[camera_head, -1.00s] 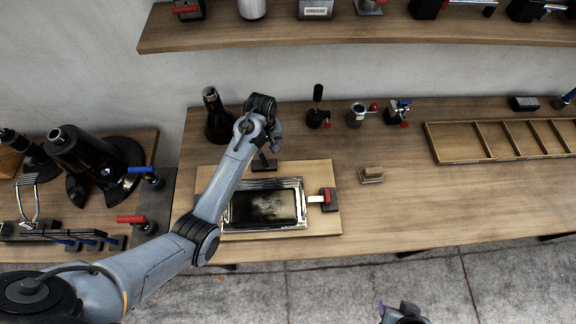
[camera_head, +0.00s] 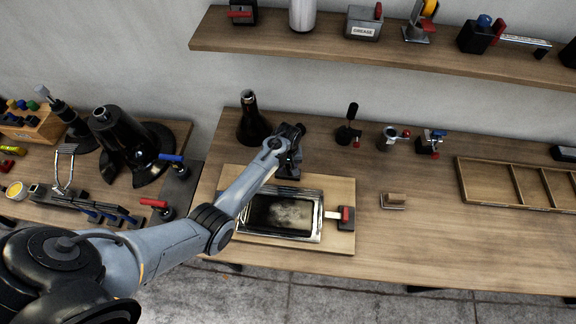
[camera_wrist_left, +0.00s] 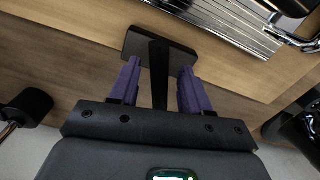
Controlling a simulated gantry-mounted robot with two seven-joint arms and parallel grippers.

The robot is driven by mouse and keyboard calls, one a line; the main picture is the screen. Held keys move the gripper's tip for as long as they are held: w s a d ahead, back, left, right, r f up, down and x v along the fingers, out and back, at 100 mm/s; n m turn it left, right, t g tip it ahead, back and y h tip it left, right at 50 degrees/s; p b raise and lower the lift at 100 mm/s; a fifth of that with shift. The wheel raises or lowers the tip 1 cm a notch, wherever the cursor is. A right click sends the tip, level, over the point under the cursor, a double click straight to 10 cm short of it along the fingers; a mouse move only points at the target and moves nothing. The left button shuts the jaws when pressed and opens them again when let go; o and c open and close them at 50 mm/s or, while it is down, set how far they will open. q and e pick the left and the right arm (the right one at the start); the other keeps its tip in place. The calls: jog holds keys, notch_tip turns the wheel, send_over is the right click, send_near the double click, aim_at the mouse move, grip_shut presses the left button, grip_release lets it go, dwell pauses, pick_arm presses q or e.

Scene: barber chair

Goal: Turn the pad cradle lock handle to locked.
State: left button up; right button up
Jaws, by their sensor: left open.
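The pad cradle (camera_head: 321,216) is a metal-framed tray with a dark pad, on a light wooden board. A black lever on a flat base (camera_head: 287,174) stands behind the tray; I cannot tell whether it is the lock handle. A red handle on a black block (camera_head: 346,216) is at the tray's right end. My left gripper (camera_head: 291,158) is over the black lever. In the left wrist view, the lever (camera_wrist_left: 158,88) stands between the open purple fingers (camera_wrist_left: 158,70), with gaps on both sides. In the head view the gripper partly hides it. My right gripper is out of view.
A dark bottle (camera_head: 252,122) stands just left of my left gripper. Several small lever devices, including a black-handled one (camera_head: 348,130), stand along the wall. A divided wooden tray (camera_head: 475,186) lies right. The bench's front middle is mostly clear.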

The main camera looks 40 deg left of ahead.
pick_arm(q)
jog(key=shift+f, duration=0.15)
grip_shut()
jog(key=shift+r+m+p, duration=0.25)
jog(key=shift+m+p, duration=0.85)
jog(key=shift+m, duration=0.7)
jog(key=shift+f+m+p, duration=0.25)
jog(key=shift+m+p, duration=0.1)
jog(key=shift+m, duration=0.15)
grip_release()
jog(key=shift+r, duration=0.45)
notch_tip(320, 180, up, 10)
